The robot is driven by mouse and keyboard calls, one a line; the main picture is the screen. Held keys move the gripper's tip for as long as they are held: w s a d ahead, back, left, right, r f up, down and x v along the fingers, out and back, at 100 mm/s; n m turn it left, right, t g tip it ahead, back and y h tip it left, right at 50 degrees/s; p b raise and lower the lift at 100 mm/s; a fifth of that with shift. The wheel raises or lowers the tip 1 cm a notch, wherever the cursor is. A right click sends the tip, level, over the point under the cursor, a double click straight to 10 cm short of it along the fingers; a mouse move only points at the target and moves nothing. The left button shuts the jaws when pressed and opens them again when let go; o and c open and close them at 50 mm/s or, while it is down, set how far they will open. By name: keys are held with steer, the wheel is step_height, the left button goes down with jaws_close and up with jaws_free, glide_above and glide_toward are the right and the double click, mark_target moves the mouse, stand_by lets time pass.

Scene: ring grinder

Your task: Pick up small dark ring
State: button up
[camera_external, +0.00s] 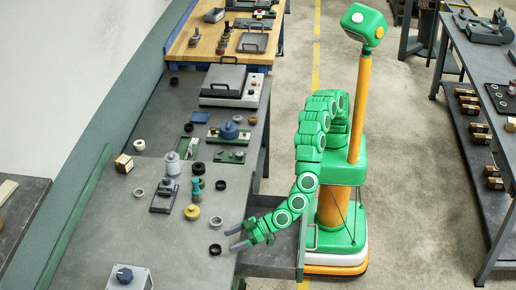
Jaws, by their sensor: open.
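My gripper (231,239) is open and empty at the right edge of the grey bench, with its two grey fingers pointing left. A small dark ring (215,249) lies flat on the bench just left of the fingertips, apart from them. Other dark rings lie farther back: one (221,185) right of the green bottle, one (189,127) near the middle and one (174,81) at the far end. Which of them the task names, I cannot tell.
A light ring (216,222) and a yellow knobbed piece (192,212) are close to my gripper. A teal bottle (196,190) and a grey fixture (163,197) stand behind. A grey box with a blue knob (125,277) is at the front. Bare bench lies left of the dark ring.

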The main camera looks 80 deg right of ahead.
mark_target(210, 250)
steer(key=shift+x, duration=3.25)
steer(key=shift+s+a+f, duration=0.1)
steer(key=c, duration=1.2)
steer(key=shift+o, duration=0.2)
